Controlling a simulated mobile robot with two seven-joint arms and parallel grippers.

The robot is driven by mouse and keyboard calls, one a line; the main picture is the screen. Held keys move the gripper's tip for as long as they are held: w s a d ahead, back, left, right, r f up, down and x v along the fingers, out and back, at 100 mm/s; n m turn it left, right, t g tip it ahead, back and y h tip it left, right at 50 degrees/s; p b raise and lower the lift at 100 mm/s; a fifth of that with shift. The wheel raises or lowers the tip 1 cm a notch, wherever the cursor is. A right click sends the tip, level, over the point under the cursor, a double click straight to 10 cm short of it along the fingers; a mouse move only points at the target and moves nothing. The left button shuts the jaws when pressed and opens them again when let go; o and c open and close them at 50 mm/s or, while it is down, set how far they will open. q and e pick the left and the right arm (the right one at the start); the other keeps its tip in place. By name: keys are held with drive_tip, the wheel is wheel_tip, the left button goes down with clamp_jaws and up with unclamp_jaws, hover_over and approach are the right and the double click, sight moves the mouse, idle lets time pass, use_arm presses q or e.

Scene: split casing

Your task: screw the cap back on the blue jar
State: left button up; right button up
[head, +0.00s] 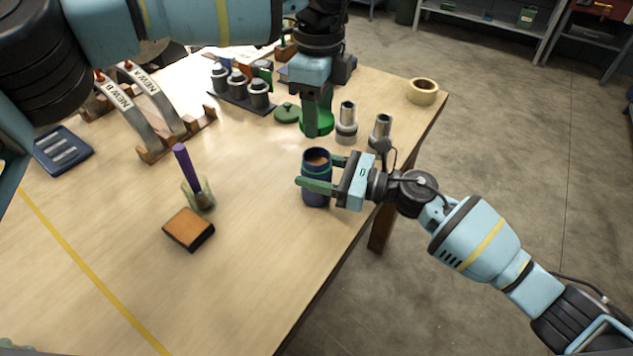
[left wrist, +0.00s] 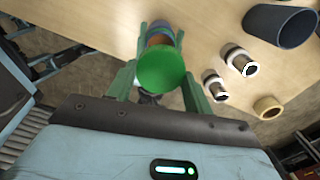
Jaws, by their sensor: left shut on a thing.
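The blue jar (head: 316,197) stands upright near the table's right edge, its top open with brown showing inside. My right gripper (head: 318,174) is around the jar's upper body from the right, one finger in front and one behind, and looks shut on it. My left gripper (head: 317,124) points down behind the jar, shut on the bright green cap (head: 325,122). In the left wrist view the cap (left wrist: 163,68) is a round disc between the fingers and hides what is straight behind it. In the head view cap and jar are apart.
Two metal cylinders (head: 346,122) stand right of the cap, and a tape roll (head: 422,91) lies at the far corner. A dark green round piece (head: 287,113) lies to the left. An orange-topped block (head: 188,229) and a purple pen (head: 184,162) in a holder are left of the jar.

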drive_tip(key=c, duration=0.6)
use_arm(q)
drive_tip(key=shift+f, duration=2.5)
drive_tip(key=shift+f, duration=0.9)
drive_tip(key=shift+f, duration=0.55)
